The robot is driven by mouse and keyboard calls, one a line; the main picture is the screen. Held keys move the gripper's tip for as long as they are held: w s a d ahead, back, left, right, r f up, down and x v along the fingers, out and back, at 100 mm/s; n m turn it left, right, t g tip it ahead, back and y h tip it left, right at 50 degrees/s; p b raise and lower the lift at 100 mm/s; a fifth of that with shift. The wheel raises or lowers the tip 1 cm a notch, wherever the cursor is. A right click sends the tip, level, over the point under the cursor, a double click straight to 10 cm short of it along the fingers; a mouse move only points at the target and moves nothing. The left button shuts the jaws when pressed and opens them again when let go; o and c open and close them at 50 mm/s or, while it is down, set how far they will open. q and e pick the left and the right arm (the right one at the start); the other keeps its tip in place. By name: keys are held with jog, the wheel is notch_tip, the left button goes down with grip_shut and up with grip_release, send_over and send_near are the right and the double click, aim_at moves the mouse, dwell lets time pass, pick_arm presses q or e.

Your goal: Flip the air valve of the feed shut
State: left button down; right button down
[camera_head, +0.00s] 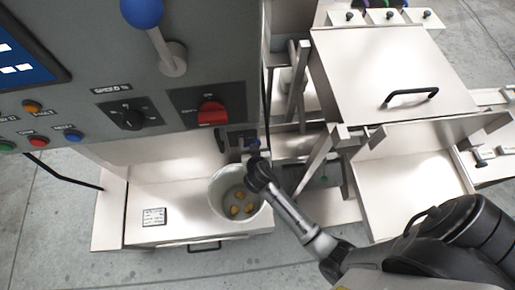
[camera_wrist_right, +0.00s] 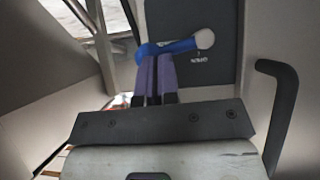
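A small blue lever (camera_head: 253,143) sits on a dark plate low on the right part of the grey cabinet front. In the right wrist view the blue lever (camera_wrist_right: 175,47) lies roughly crosswise, with a pale round end at its right and upside-down lettering below. My right gripper (camera_head: 257,163) is at the lever, reaching in from the lower right. Its purple fingers (camera_wrist_right: 156,72) are close together, and their tips meet the lever in the picture; whether they touch it I cannot tell. The lever does not appear clasped between them. My left gripper is not in view.
A bucket (camera_head: 217,186) with several yellow pieces stands below the lever, beside my right arm. A black handle (camera_wrist_right: 282,100) rises at the right of the wrist view. The cabinet carries a red rotary switch (camera_head: 212,112) and a large blue ball knob (camera_head: 142,12). Metal bins (camera_head: 390,70) stand right.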

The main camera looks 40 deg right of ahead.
jog(key=shift+w+a, duration=0.15)
jog(key=s+d+r+p, duration=0.2)
jog(key=s+d+r, duration=0.4)
jog(key=s+r, duration=0.4)
jog(key=shift+d+r, duration=0.15)
jog(key=shift+r, duration=0.35)
dwell(0.6)
